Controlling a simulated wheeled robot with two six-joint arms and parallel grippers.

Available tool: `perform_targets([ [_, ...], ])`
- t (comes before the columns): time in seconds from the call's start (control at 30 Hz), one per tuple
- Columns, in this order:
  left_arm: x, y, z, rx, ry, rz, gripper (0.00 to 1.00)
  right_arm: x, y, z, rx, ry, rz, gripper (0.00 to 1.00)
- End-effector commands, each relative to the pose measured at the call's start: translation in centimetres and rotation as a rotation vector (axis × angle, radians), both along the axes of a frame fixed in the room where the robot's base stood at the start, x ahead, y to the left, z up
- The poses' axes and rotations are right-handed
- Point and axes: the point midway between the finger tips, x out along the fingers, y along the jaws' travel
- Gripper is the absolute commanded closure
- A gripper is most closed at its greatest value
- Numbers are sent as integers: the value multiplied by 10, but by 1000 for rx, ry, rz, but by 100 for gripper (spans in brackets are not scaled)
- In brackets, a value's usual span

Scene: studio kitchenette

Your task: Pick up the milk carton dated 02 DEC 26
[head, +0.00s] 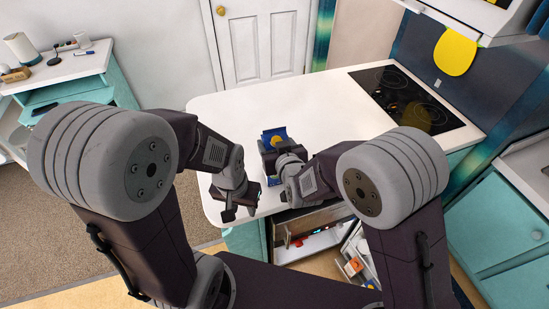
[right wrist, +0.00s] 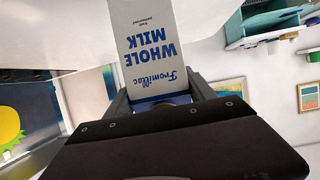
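A white milk carton (right wrist: 155,45) with blue "Fromillac WHOLE MILK" lettering shows upside down in the right wrist view. It sits between the fingers of my right gripper (right wrist: 160,98), which look closed against its sides. In the head view the carton's blue top with a yellow spot (head: 273,136) rises behind my right gripper (head: 272,160), over the white counter. The gripper hides most of it. No date is readable, and I cannot tell whether the carton touches the counter. My left gripper (head: 240,212) is open and empty, pointing down near the counter's front edge.
The white counter (head: 225,115) is mostly clear, with a black cooktop (head: 405,98) at its far right. Below the front edge, an open fridge compartment (head: 305,243) and its door shelf with items (head: 353,266) show. A side table (head: 60,70) stands at the left.

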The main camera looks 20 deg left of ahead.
Motion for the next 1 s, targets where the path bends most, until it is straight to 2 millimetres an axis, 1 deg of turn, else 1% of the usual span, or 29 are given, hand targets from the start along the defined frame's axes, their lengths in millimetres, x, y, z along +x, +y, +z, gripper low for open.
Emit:
perform_targets([
  [0.03, 0, 0, 0, 0, 0, 0, 64, 0, 0, 0, 0, -1, 0, 67],
  [0.07, 0, 0, 0, 0, 0, 0, 64, 0, 0, 0, 0, -1, 0, 75],
  [0.1, 0, 0, 0, 0, 0, 0, 64, 0, 0, 0, 0, -1, 0, 86],
  [0.13, 0, 0, 0, 0, 0, 0, 64, 0, 0, 0, 0, -1, 0, 94],
  [0.17, 0, 0, 0, 0, 0, 0, 64, 0, 0, 0, 0, -1, 0, 100],
  [0.2, 0, 0, 0, 0, 0, 0, 64, 1, 1, 4, 4, -8, 0, 100],
  [0.43, 0, 0, 0, 0, 0, 0, 64, 1, 1, 4, 4, -8, 0, 100],
  [0.53, 0, 0, 0, 0, 0, 0, 64, 1, 1, 8, 5, -8, 0, 100],
  [0.67, 0, 0, 0, 0, 0, 0, 64, 1, 1, 19, 7, -9, -1, 100],
  [0.9, 0, 0, -1, 0, 0, 0, 64, 1, 1, 47, 8, -11, 1, 100],
  [1.0, 0, 0, -5, 0, 0, 0, 64, -1, -13, 52, 6, -10, -2, 100],
])
